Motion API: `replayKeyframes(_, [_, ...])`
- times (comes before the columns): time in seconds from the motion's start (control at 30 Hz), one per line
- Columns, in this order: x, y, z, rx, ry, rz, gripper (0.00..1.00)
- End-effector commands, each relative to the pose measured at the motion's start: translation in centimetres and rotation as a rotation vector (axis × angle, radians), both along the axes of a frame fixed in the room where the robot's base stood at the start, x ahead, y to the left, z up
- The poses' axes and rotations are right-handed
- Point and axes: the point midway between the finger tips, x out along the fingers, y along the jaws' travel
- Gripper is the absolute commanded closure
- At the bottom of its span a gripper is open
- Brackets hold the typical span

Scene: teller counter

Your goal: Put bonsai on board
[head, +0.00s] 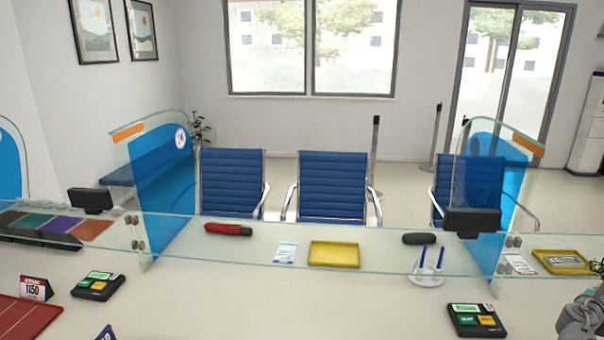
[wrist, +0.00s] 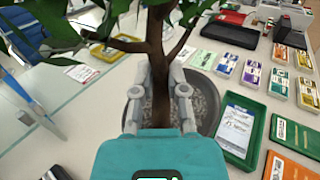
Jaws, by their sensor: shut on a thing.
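The bonsai (wrist: 156,45) has a brown trunk, green leaves and a round grey pot (wrist: 212,112) filled with gravel. In the wrist view my gripper (wrist: 160,92) is shut on the trunk, one finger on each side, just above the gravel. Whether the pot rests on the counter or hangs just above it, I cannot tell. In the head view part of my arm shows at the lower right edge. A flat red panel with pale lines (head: 24,316) lies at the lower left of the head view; I cannot tell whether it is the board.
Near the pot in the wrist view are a green tray (wrist: 237,130), several card stacks (wrist: 252,74) and a green book (wrist: 292,135). In the head view a glass screen (head: 350,238) runs along the counter, with a yellow tray (head: 334,254) and keypads (head: 476,320).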

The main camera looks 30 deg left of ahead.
Motion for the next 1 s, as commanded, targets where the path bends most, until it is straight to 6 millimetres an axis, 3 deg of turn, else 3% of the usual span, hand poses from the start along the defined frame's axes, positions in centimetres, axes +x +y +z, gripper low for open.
replayKeyframes(0.1, [0.0,0.0,2.2,-0.001,0.001,0.0,1.0])
replayKeyframes(0.4, [0.0,0.0,5.2,-0.001,0.001,0.0,1.0])
replayKeyframes(1.0, [0.0,0.0,5.6,-0.001,0.001,0.0,1.0])
